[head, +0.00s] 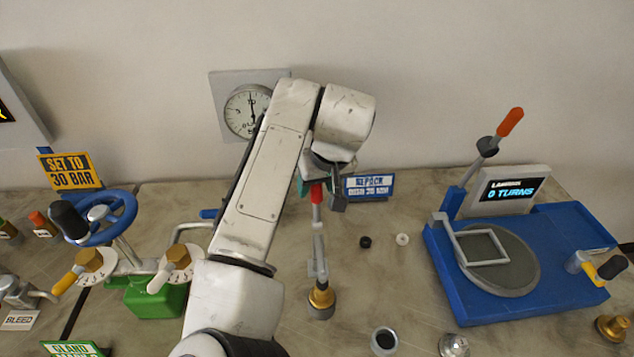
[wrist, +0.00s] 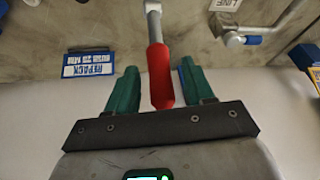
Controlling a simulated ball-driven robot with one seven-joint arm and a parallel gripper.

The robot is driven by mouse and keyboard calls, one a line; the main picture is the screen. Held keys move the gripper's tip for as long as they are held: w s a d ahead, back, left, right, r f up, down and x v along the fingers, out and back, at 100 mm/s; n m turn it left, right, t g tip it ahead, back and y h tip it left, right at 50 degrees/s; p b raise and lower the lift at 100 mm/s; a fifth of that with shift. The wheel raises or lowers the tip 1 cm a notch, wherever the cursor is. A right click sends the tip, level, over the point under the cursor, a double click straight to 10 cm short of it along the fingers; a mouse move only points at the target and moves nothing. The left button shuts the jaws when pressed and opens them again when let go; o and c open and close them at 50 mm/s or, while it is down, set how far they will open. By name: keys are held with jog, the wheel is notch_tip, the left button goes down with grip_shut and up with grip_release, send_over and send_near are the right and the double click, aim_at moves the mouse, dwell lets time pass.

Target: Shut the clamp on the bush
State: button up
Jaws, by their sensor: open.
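The clamp's red handle (head: 317,193) stands upright at the top of a grey metal lever (head: 319,243). Below it is a brass bush (head: 321,299) on the bench. In the wrist view the red handle (wrist: 161,76) lies between two green fingers. My gripper (head: 320,187) is open around the handle, and it also shows in the wrist view (wrist: 160,84). The clamp's lower joint is partly hard to make out.
A blue and white sign (head: 369,186) stands just right of my gripper. A blue lapping stand (head: 462,302) with an orange-tipped lever is at the right. A blue handwheel (head: 103,216) and valves are at the left. Small rings and a cup (head: 384,341) lie near the clamp.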

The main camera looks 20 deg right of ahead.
jog(key=shift+w+f, duration=0.25)
jog(key=shift+f, duration=0.4)
jog(key=shift+c, duration=0.4)
grip_shut()
